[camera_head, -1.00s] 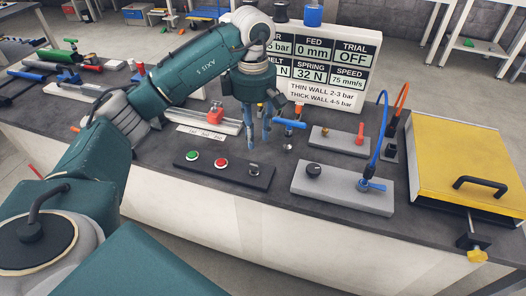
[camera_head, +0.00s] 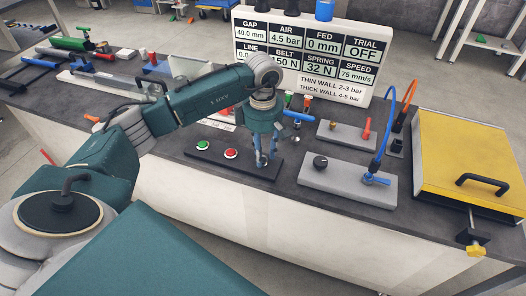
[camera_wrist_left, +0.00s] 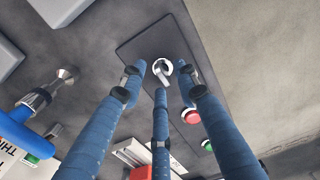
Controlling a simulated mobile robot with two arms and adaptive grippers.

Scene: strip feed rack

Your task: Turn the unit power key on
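The power key (camera_wrist_left: 163,71) is a silver key switch with a round collar on the dark control panel, seen in the left wrist view. The control panel (camera_head: 208,157) also carries a green button (camera_head: 203,146) and a red button (camera_head: 231,153). My right gripper is in neither view.
Behind are a blue-handled fitting (camera_head: 298,117) and a white display board (camera_head: 305,82) reading TRIAL OFF. A yellow cover (camera_head: 465,150) stands far right.

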